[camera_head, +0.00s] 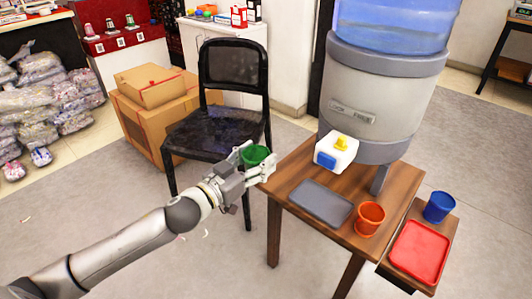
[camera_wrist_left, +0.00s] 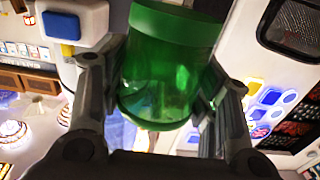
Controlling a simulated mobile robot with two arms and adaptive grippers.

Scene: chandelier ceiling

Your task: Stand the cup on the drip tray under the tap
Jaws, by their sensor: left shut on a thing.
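My left gripper (camera_head: 257,163) is shut on a green cup (camera_head: 255,154), held in the air just left of the wooden table's edge. In the left wrist view the green cup (camera_wrist_left: 170,65) sits between the two fingers. The tap (camera_head: 335,151) is a white block with a yellow top and a blue front, on the water dispenser (camera_head: 372,98). The grey drip tray (camera_head: 321,202) lies flat and empty on the table below the tap, to the right of the cup. The tap also shows at the wrist view's upper left (camera_wrist_left: 75,18). My right gripper is not in view.
An orange cup (camera_head: 369,219) stands on the wooden table (camera_head: 290,170), right of the drip tray. A blue cup (camera_head: 439,207) and a red tray (camera_head: 419,252) are on a lower side surface. A black chair (camera_head: 213,133) stands behind my gripper.

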